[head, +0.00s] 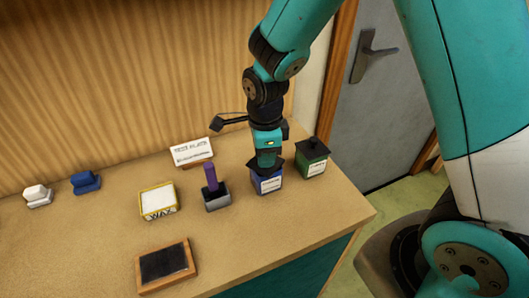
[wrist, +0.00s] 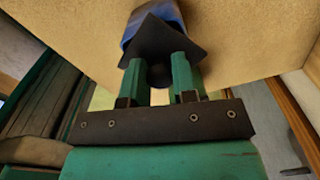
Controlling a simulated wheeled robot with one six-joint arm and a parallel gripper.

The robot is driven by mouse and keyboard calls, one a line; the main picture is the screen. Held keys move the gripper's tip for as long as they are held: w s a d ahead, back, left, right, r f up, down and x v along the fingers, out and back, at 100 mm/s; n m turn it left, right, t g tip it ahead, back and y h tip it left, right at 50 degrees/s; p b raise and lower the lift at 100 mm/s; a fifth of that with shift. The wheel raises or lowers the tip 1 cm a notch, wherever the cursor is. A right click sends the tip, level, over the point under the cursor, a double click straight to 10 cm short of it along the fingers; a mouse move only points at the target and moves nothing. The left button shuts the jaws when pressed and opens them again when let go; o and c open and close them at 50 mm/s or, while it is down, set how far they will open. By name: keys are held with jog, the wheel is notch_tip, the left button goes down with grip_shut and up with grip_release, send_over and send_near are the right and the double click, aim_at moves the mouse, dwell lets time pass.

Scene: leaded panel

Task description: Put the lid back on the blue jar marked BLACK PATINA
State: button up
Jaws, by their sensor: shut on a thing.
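The blue jar (head: 267,183) stands near the right end of the bench, with a pale label on its front too small to read. A black square lid (wrist: 163,42) with a round knob is over the jar's top. My gripper (wrist: 159,72) is shut on the lid's knob, one green finger on each side. In the head view my gripper (head: 267,160) points down right above the jar. The lid's corners look turned relative to the blue jar in the wrist view (wrist: 150,14). I cannot tell whether the lid rests on the rim or is held slightly above it.
A green jar (head: 312,162) with a black lid stands close on the right. A grey block with a purple handle (head: 211,179) stands close on the left. Farther left are a yellow-edged box (head: 158,202), a sign (head: 191,151) and a wood-framed dark slab (head: 166,264).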

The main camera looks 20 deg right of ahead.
dwell(0.4)
jog(key=o, duration=1.5)
jog(key=shift+c, duration=0.2)
jog(key=shift+r+p, duration=3.15)
jog(key=shift+r, duration=0.4)
grip_shut()
jog(key=shift+f, duration=0.2)
